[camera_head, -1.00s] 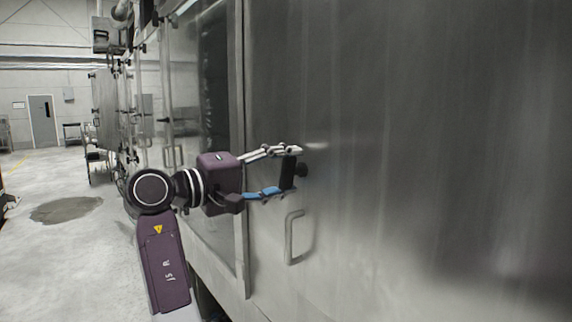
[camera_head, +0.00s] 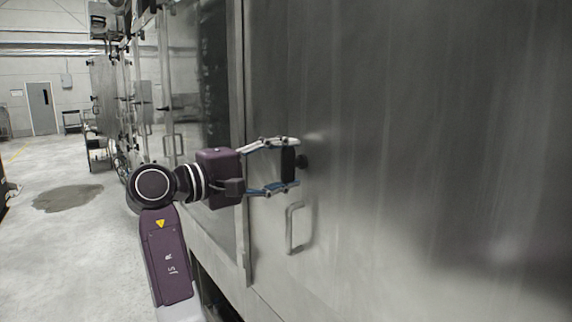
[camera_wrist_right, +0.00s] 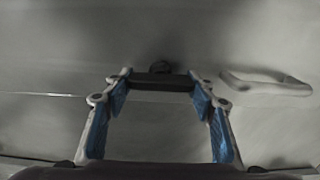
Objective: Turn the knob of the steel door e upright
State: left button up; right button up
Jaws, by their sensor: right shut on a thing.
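The steel door (camera_head: 400,130) fills the right of the head view. Its black knob (camera_head: 288,164) is a bar that stands close to vertical, on a dark round mount. My right gripper (camera_head: 286,164) reaches it from the left and is shut on the knob, one finger at the upper end and one at the lower end. In the right wrist view the knob (camera_wrist_right: 161,81) lies crosswise between the blue-padded fingertips (camera_wrist_right: 162,84), with its round mount behind. My left gripper is in neither view.
A metal pull handle (camera_head: 291,229) sticks out of the door just below the knob; it also shows at the right of the wrist view (camera_wrist_right: 265,83). A glazed panel (camera_head: 205,110) adjoins the door on the left. The floor (camera_head: 75,245) at left is open.

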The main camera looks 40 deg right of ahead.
jog(key=o, duration=1.2)
jog(key=shift+a, duration=0.1)
jog(key=w+a, duration=0.1)
jog(key=a, duration=1)
jog(key=shift+w+a, duration=0.2)
jog(key=shift+a, duration=0.2)
jog(key=shift+f, duration=0.1)
